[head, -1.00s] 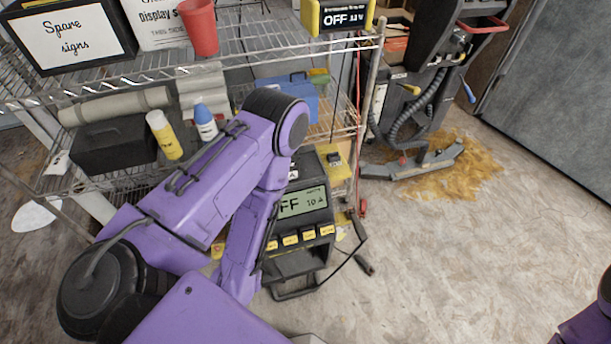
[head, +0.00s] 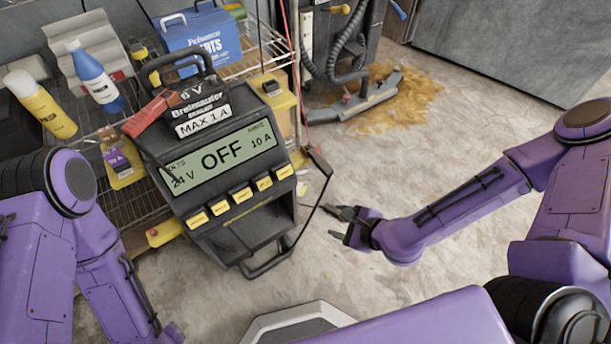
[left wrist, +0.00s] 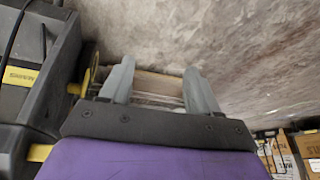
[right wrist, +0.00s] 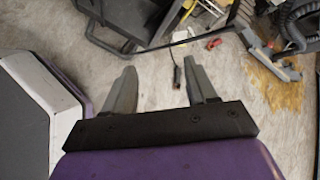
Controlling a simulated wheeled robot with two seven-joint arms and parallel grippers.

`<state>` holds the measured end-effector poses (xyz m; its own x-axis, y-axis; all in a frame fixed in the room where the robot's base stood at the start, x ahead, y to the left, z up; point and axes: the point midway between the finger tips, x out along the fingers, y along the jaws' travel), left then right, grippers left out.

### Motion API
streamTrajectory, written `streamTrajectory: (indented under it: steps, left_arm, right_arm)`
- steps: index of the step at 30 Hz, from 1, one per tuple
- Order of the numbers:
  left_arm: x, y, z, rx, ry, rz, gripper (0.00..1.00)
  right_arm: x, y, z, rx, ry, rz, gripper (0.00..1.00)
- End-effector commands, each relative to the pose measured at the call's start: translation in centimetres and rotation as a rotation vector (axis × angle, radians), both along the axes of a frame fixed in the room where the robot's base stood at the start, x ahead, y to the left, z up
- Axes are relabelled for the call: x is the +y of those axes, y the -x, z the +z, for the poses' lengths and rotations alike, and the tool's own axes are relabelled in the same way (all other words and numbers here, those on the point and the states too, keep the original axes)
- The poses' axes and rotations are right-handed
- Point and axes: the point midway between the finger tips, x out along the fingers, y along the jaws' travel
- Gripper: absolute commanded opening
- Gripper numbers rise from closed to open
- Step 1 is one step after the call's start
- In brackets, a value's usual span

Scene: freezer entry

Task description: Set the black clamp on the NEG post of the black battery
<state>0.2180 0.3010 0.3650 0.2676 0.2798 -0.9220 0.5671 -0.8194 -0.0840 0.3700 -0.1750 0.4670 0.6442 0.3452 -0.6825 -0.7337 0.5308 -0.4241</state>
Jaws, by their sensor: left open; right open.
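A small black clamp (right wrist: 178,76) lies on the floor on a black cable in the right wrist view. It is beyond the fingertips of my right gripper (right wrist: 158,78), which is open and empty. In the head view my right gripper (head: 336,223) is right of the charger, and I cannot make out the black clamp there. The charger (head: 225,165) has a screen reading OFF, 24 V and 10 A. A black handled block (head: 200,113) marked 6 V stands behind it; I cannot tell whether it is the battery. No NEG mark is legible. My left gripper (left wrist: 160,82) is open.
A wire shelf (head: 265,50) holds a blue box (head: 200,42), a yellow bottle (head: 40,105) and a blue bottle (head: 95,75). A red clamp-like piece (head: 150,113) is beside the handled block. Machinery (head: 365,105) stands over a brown stain.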

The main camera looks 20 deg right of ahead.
Motion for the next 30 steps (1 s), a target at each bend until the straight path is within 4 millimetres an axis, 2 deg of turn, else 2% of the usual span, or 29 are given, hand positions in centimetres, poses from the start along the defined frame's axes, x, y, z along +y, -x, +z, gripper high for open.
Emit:
streamTrajectory:
  steps: [1, 3, 6, 11, 14, 21, 24, 30]
  left_arm:
    - [0.0, 0.0, -5.4, 0.000, 0.000, 0.000, 0.61]
    - [0.0, 0.0, -8.1, 0.000, 0.000, 0.001, 0.61]
    - [0.0, 0.1, -10.5, 0.001, 0.001, 0.001, 0.61]
    - [0.0, 0.1, -11.9, 0.002, 0.001, -0.001, 0.61]
    - [-0.1, 0.3, -13.6, 0.017, 0.007, -0.009, 0.61]
    - [-0.5, 1.2, -18.8, 0.078, 0.034, -0.047, 0.61]
    - [-0.7, 1.8, -18.7, 0.151, 0.059, -0.102, 0.61]
    - [-0.8, 2.8, -19.5, 0.238, 0.088, -0.165, 0.61]
  right_arm:
    - [-0.2, -2.7, -2.4, -0.060, -0.159, -0.119, 0.57]
    - [-0.9, -5.4, -1.1, -0.129, -0.358, -0.241, 0.57]
    - [-2.4, -7.8, 0.8, -0.206, -0.569, -0.351, 0.57]
    - [-3.8, -9.3, 2.8, -0.262, -0.721, -0.418, 0.57]
    - [-3.8, -10.0, 2.5, -0.270, -0.736, -0.425, 0.57]
    - [-3.0, -11.7, 1.9, -0.266, -0.734, -0.419, 0.57]
    - [-2.5, -13.1, 2.1, -0.261, -0.724, -0.419, 0.57]
    - [-2.0, -14.6, 1.7, -0.259, -0.728, -0.423, 0.57]
